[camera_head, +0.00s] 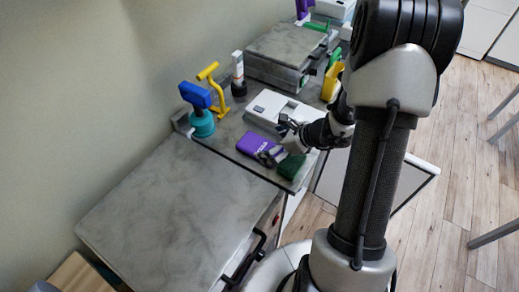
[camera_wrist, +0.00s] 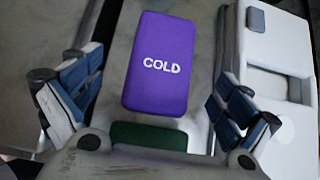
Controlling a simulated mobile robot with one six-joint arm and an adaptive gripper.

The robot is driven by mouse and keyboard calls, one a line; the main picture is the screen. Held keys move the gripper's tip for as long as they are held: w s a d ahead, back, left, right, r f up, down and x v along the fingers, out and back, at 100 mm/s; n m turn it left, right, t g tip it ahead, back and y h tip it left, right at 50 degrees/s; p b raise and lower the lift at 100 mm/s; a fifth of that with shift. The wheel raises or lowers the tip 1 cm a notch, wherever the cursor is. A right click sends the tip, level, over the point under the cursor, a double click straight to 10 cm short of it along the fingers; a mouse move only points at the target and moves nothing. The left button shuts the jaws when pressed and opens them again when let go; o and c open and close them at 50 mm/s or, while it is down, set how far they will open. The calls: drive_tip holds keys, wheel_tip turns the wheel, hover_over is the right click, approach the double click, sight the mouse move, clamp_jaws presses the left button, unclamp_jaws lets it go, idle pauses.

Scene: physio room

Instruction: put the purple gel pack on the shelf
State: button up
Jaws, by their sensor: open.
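The purple gel pack (camera_head: 252,144), marked COLD, lies flat on a dark grey counter (camera_head: 232,128) near its front edge. In the wrist view the purple gel pack (camera_wrist: 158,85) lies between and beyond my spread fingers. My gripper (camera_head: 280,140) is open and empty just right of the pack; in the wrist view my gripper (camera_wrist: 155,105) has a finger on each side, apart from the pack. A raised grey-topped unit (camera_head: 284,44) at the back of the counter may be the shelf; I cannot tell for sure.
A green item (camera_head: 292,166) lies close by the pack, under my wrist. A white box (camera_head: 277,108) is beside them. A blue-and-teal object (camera_head: 201,115), a yellow tool (camera_head: 212,85) and a white bottle (camera_head: 238,72) stand behind. A lower grey top (camera_head: 170,215) is clear.

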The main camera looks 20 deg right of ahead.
sight(259, 145)
drive_tip(key=b+x, duration=0.2)
drive_tip(key=x, duration=0.3)
drive_tip(key=shift+w+d+r, duration=0.1)
drive_tip(key=shift+w, duration=0.15)
drive_tip(key=shift+r, duration=0.1)
drive_tip(key=shift+c, duration=0.6)
drive_tip(key=c, duration=1.4)
drive_tip(key=shift+o, duration=0.2)
drive_tip(key=shift+r, duration=0.15)
wheel_tip(259, 145, up, 20)
drive_tip(key=p, duration=0.9)
drive_tip(key=a+r+m+h, duration=0.1)
drive_tip(key=a+r, duration=0.2)
drive_tip(key=a, duration=0.2)
drive_tip(key=a+r+m+t+h+b, duration=0.1)
drive_tip(key=a+r+m, duration=0.1)
drive_tip(key=a, duration=0.3)
drive_tip(key=shift+s+a+r, duration=0.3)
drive_tip(key=shift+a+r, duration=0.05)
drive_tip(key=shift+r, duration=0.15)
